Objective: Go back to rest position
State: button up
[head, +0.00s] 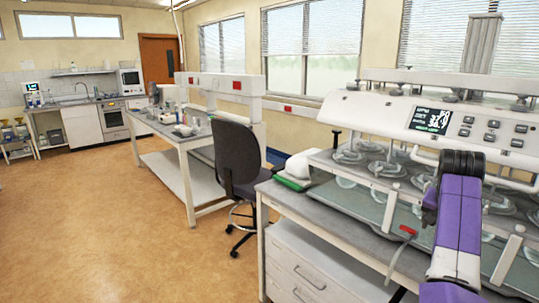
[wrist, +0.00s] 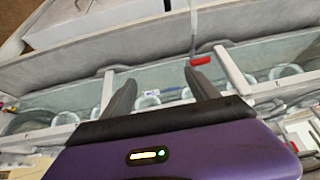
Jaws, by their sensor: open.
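My gripper (wrist: 160,82) shows in the wrist view with its two dark fingers spread apart and nothing held between them. Beyond the fingers is the clear-walled bath (wrist: 240,62) of the bench machine. In the head view my purple arm stands at the right in front of the machine (head: 378,113), and I cannot make out the fingers there. The machine has a lit display and several round glass vessels below.
A grey bench with white drawers (head: 300,280) carries the machine. A red-tipped part (wrist: 201,61) lies near the bath's front, close to the right fingertip in the picture. An office chair (head: 238,160) stands left of the bench. Open floor (head: 120,240) lies further left.

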jog(key=w+d+r+t+h, duration=0.2)
jog(key=w+r+t, duration=0.1)
jog(key=w+r, duration=0.15)
jog(key=s+a+f+n+t+y, duration=0.1)
jog(key=s+a+f+n+t, duration=0.45)
jog(key=s+a, duration=0.45)
jog(key=s+a+f+n+t+y, duration=0.1)
jog(key=s+a+f+n+t, duration=0.45)
jog(key=s, duration=0.65)
jog(key=s+a+f+g+y, duration=0.1)
jog(key=s+a, duration=0.4)
jog(key=s, duration=0.6)
jog(key=s+a+f+g+y, duration=0.1)
jog(key=s+a, duration=0.4)
jog(key=s, duration=0.7)
jog(key=s+a+f+g+y, duration=0.1)
jog(key=s+a, duration=0.4)
jog(key=s, duration=0.6)
jog(key=shift+s+a+f+m+y, duration=0.15)
jog(key=shift+s+f+m+y, duration=0.2)
jog(key=shift+f+y, duration=0.35)
